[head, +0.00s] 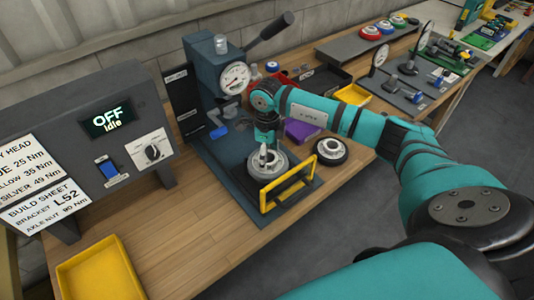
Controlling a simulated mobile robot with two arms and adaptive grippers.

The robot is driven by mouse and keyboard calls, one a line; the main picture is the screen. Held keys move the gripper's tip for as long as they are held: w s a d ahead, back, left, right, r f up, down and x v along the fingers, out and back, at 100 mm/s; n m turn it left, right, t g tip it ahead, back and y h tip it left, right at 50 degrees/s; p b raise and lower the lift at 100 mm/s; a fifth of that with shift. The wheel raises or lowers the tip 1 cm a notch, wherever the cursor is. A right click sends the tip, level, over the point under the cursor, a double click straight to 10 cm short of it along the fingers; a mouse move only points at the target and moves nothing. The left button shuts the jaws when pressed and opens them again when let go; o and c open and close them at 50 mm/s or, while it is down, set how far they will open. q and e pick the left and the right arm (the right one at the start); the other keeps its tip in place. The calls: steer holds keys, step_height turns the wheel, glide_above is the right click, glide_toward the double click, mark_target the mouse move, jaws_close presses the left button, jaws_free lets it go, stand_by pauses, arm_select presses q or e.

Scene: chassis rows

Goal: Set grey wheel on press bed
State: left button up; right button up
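A round grey wheel-like part (279,161) sits at the press bed (232,158), behind the yellow guard frame (290,194). My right gripper (264,156) points down over its middle, with the fingertips at or just above it. The fingers are small and partly hidden, so I cannot tell whether they are open or shut on it. A second wheel, with a black tyre and pale hub (330,151), lies on the bench to the right of the press. My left gripper is out of view.
The press (207,75) has a gauge and a black lever (270,36).

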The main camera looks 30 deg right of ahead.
steer(key=shift+o, duration=0.5)
step_height(320, 180, up, 12)
stand_by(0.3)
stand_by(0.4)
